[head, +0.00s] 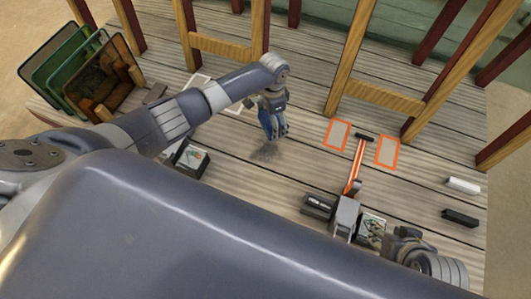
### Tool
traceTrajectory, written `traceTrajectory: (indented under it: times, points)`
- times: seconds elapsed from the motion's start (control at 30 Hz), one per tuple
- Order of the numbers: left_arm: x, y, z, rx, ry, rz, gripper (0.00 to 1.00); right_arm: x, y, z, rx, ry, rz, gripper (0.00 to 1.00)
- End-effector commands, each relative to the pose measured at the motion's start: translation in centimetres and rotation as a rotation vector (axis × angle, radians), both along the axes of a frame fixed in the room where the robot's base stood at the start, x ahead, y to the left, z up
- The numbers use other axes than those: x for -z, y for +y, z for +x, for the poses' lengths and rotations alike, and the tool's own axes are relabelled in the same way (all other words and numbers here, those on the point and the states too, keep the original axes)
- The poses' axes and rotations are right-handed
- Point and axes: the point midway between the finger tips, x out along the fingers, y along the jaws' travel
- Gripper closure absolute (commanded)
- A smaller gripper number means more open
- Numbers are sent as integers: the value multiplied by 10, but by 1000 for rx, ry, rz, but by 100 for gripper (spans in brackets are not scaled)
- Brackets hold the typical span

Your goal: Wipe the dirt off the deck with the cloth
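The dirt (264,154) is a dark smudge on the wooden deck (290,172) near the middle of the head view. My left gripper (273,132) points down just above and behind the smudge. A small blue piece, seemingly the cloth (266,122), shows at its fingers, which look shut on it. Most of the cloth is hidden by the gripper, and I cannot tell whether it touches the deck. Part of my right arm (405,245) shows at the lower right; its fingers cannot be made out.
An orange-handled tool (355,172) lies between two orange-framed panels (337,135) (387,152). Dark boxes (318,205) stand nearer me. A rack of boards (85,75) is at the left. White (463,185) and black (460,217) bars lie at the right. Wooden posts and chairs line the back.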

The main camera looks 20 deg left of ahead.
Motion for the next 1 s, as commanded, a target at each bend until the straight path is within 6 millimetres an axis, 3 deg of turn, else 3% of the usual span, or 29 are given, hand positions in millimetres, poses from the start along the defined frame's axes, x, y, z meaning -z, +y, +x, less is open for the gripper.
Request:
traceTrajectory:
  times: [0.33,0.8,0.9,1.0]
  points:
    - [-15,1,-2,-2,1,0,28,-3,-8,-27,9,122,-24,60]
    - [-17,1,-1,-6,-1,-1,28,-2,-9,-31,11,138,-27,60]
    - [-32,-2,6,-37,-4,-1,28,-2,-9,-31,11,138,-27,60]
    - [-69,-7,17,-113,-11,-1,28,-2,-9,-31,11,138,-27,60]
